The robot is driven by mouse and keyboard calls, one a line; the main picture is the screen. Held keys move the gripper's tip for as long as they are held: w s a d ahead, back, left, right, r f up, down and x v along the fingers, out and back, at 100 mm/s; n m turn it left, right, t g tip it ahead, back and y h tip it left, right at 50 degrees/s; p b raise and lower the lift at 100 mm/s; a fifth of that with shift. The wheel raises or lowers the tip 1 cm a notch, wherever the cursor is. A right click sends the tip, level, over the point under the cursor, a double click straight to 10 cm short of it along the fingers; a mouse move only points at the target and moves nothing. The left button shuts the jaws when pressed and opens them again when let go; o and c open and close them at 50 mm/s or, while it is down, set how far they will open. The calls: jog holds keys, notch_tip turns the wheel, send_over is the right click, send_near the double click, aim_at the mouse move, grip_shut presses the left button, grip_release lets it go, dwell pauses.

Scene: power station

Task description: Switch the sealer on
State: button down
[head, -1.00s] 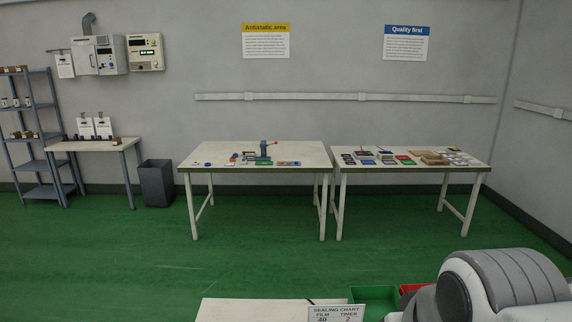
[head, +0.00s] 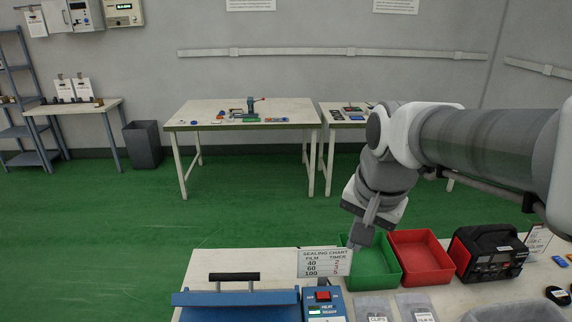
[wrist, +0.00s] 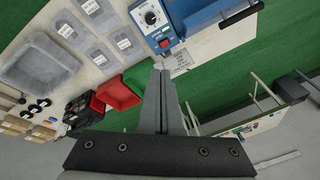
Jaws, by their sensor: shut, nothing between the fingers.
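The blue sealer (head: 225,299) stands at the front of the near table in the head view, cut by the bottom edge, with a black handle on top. Its control box carries a red switch (head: 323,295) beside small labels. In the wrist view the sealer (wrist: 200,17) is at the top, with a dial on its panel and the red switch (wrist: 165,44) at the panel's lower end. My gripper (head: 360,245) is shut and empty, above and to the right of the switch in the head view. Its fingertips also show in the wrist view (wrist: 160,70), apart from the switch.
A sealing chart sign (head: 323,262) stands behind the switch. Green (head: 376,268) and red (head: 420,258) bins and a black device (head: 488,252) are to the right. Film bags (head: 416,307) lie in front of the bins. Two work tables stand farther back, with green floor between.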

jog(key=w+f+m+g+b, duration=0.25)
jog(key=w+f+m, duration=0.25)
jog(key=w+f, duration=0.35)
jog(key=m+b, duration=0.4)
jog(key=m, duration=0.2)
send_over(320, 295)
notch_tip(320, 295, down, 11)
jog(key=shift+g, duration=0.45)
jog(key=shift+w+f, duration=0.1)
jog(key=shift+f, duration=0.05)
notch_tip(320, 295, down, 14)
jog(key=shift+r+b, duration=0.1)
jog(key=shift+b, duration=0.3)
jog(key=shift+a+f, duration=0.1)
jog(key=shift+f, duration=0.25)
jog(key=shift+r, duration=0.15)
